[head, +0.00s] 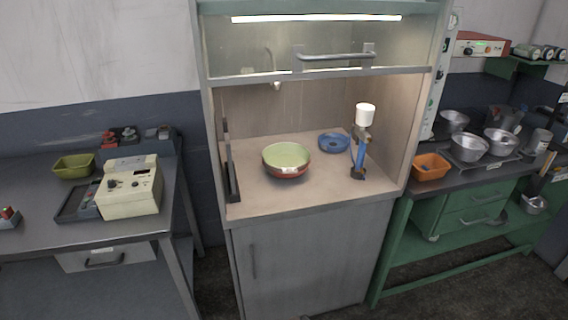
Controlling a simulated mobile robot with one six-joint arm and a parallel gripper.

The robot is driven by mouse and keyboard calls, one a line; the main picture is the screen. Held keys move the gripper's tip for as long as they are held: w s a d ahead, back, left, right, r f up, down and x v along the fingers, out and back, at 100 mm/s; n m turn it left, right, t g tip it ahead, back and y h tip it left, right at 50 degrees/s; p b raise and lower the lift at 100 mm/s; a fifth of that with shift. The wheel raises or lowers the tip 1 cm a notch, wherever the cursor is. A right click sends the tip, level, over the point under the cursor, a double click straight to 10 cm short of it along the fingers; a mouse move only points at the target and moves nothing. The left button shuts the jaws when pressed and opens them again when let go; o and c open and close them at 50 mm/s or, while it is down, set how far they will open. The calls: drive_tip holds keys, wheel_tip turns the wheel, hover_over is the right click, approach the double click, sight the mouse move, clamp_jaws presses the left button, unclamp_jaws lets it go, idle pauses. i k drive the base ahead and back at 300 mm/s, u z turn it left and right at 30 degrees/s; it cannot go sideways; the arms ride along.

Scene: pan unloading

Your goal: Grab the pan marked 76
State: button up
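Several silver metal pans stand on the right counter: one at the front (469,148), one to its right (501,142) and one farther back (454,121). The front pans appear to rest on a flat tray or plate with a small pale label (493,166) on its edge, too small to read. I cannot make out a 76 on anything. A red bowl with a pale green inside (286,156) sits in the lit fume hood. My gripper is not in view.
The hood floor (258,201) also holds a blue ring-shaped dish (334,142) and a blue stand with a white cup (365,115). An orange bin (431,167) sits left of the pans. A cream instrument (130,187) and an olive bin (74,166) are on the left table.

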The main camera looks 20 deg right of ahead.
sight(287, 161)
drive_tip(key=u, duration=1.15)
drive_tip(key=k, duration=0.85)
drive_tip(key=u, duration=0.5)
drive_tip(key=i, duration=0.5)
